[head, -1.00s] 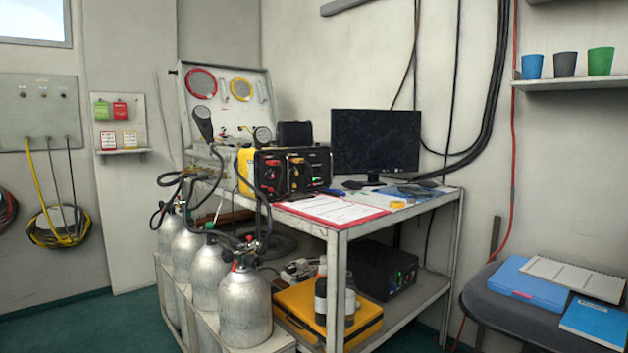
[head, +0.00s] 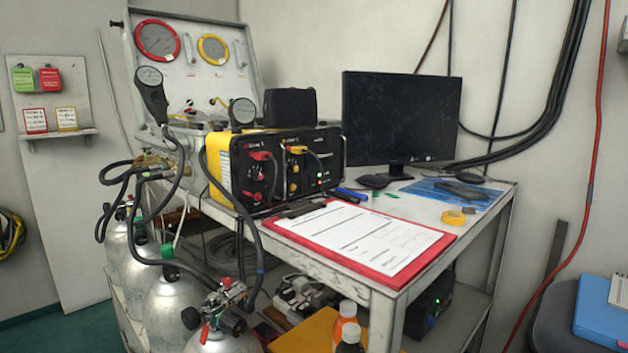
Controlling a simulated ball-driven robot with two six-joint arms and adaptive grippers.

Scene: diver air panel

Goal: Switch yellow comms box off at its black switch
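The yellow comms box (head: 219,169) stands on the metal table, left of the monitor. Its black front panel (head: 328,147) faces me, with red and yellow knobs, plugged leads and a small lit green light (head: 320,175) at the lower right. The black switch is too small to make out for certain. Neither of my grippers is in view.
A red clipboard (head: 437,246) with paper lies at the table's front edge, before the box. A monitor (head: 401,118) stands behind it. A gauge panel (head: 193,87) stands at the back left. Gas cylinders (head: 172,306) with black hoses stand below left, close to the box.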

